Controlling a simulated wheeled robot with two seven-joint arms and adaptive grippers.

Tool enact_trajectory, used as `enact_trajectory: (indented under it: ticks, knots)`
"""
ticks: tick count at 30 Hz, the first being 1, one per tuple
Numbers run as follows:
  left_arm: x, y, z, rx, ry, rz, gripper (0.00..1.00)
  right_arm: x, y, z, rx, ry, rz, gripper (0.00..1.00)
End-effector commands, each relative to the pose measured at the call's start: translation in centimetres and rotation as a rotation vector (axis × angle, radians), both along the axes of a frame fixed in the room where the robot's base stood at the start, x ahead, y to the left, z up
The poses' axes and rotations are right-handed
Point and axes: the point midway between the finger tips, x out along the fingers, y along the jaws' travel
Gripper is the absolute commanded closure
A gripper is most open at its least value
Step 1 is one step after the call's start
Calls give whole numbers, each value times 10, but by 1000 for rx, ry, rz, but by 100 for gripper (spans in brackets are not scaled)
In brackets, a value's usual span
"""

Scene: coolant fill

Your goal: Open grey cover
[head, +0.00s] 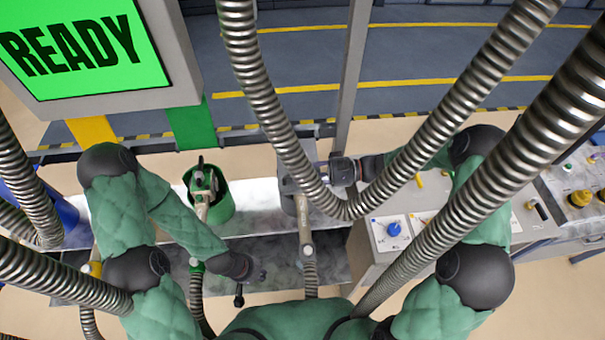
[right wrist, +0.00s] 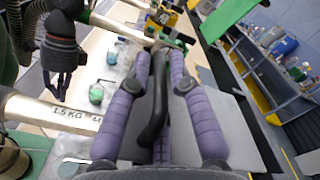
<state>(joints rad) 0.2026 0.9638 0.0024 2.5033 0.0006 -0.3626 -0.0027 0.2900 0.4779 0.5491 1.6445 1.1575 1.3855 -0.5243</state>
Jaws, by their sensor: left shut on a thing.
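My left gripper (head: 256,274) points down at the near edge of the metal bench. It is shut on a small dark part, largely hidden by the fingers, next to a black lever (head: 239,296). In the right wrist view the left gripper (right wrist: 62,90) hangs at the left, dark fingers down. My right gripper (head: 328,172) is beside the grey holder (head: 289,186). Its purple fingers (right wrist: 160,65) close around a black curved handle (right wrist: 156,110). A pale pipe (right wrist: 50,113) marked 1.5 KG crosses at left. I cannot make out the grey cover for certain.
A green holder (head: 222,206) with a nozzle stands left of the grey one. A screen (head: 85,45) reads READY. A control panel (head: 410,235) with a blue knob is at right. Ribbed metal hoses (head: 265,95) hang across the view.

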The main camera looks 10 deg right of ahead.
Motion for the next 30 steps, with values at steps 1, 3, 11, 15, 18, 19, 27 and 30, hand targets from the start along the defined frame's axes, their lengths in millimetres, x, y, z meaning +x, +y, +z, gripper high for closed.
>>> enact_trajectory:
  ticks: [1, 3, 11, 15, 18, 19, 27, 30]
  knots:
    - [0, 0, 0, 0, 0, 0, 100, 0, 0, 0, 0, 0, 0, 84]
    - [0, 0, 0, 0, 0, 0, 100, 0, 0, 0, 0, 0, 0, 100]
    - [0, 0, 1, 0, 0, 0, 100, 0, 0, 1, 0, 2, 0, 100]
    - [0, 0, 4, 0, 0, 0, 100, 1, 0, 6, 0, 25, 0, 100]
    - [0, 0, 10, 0, 0, 0, 100, 3, 0, 13, 0, 62, 0, 100]
    - [0, 0, 13, 0, 0, 0, 100, 4, 0, 16, 0, 76, 0, 100]
    - [0, 0, 37, 0, 0, 0, 100, 17, 0, 46, 0, 264, 0, 100]
    - [0, 0, 44, 0, 0, 0, 100, 23, 0, 56, 0, 341, 0, 100]
